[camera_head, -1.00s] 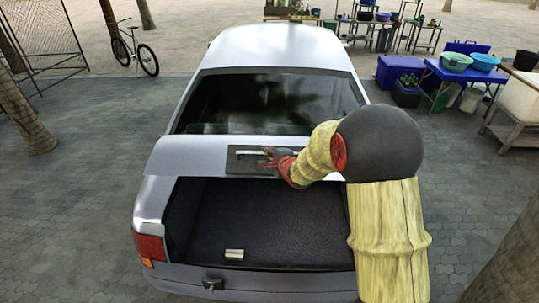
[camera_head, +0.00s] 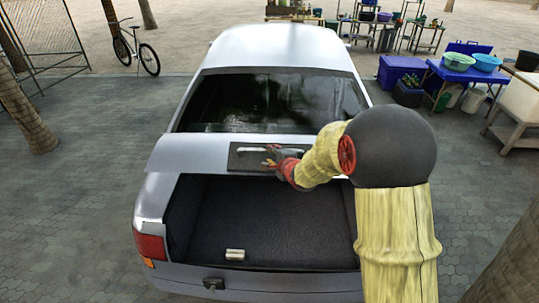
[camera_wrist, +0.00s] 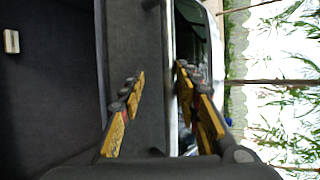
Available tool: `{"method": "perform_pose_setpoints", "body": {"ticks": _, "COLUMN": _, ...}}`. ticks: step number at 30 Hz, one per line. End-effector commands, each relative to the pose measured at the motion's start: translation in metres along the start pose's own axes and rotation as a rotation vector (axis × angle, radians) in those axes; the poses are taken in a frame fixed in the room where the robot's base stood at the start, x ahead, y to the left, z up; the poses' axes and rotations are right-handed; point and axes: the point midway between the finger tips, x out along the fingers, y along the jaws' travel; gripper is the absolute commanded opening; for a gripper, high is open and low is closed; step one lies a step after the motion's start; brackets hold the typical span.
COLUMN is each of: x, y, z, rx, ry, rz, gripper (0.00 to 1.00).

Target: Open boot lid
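The silver car's boot lid (camera_head: 190,154) stands raised, and the dark boot interior (camera_head: 265,215) shows below it. A dark plate with a light handle-like bar (camera_head: 250,155) is on the lid's right part. My gripper (camera_head: 274,160) is at this plate, reaching in from the right. In the wrist view, my gripper (camera_wrist: 160,85) has its two yellow-and-black fingers apart. One finger lies over the lid's grey panel (camera_wrist: 132,45), the other beyond its bright edge (camera_wrist: 169,50). The edge runs between them; I cannot tell whether either finger touches it.
A small pale block (camera_head: 235,254) lies on the boot floor. The boot's rear sill (camera_head: 270,276) is at the front. A bicycle (camera_head: 135,48) and blue crates (camera_head: 400,70) are well away. Paving left of the car (camera_head: 85,200) is clear.

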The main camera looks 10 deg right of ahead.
Motion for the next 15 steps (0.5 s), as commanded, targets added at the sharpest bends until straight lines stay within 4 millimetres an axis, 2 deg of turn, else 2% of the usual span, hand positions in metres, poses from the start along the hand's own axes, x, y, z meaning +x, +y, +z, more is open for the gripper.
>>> {"method": "perform_pose_setpoints", "body": {"ticks": 9, "x": -0.062, "y": -0.001, "z": -0.001, "rx": 0.001, "ry": 0.002, "rz": -0.001, "gripper": 0.31}}
{"method": "perform_pose_setpoints", "body": {"ticks": 15, "x": -0.089, "y": -0.001, "z": -0.001, "rx": 0.001, "ry": 0.002, "rz": -0.001, "gripper": 0.31}}
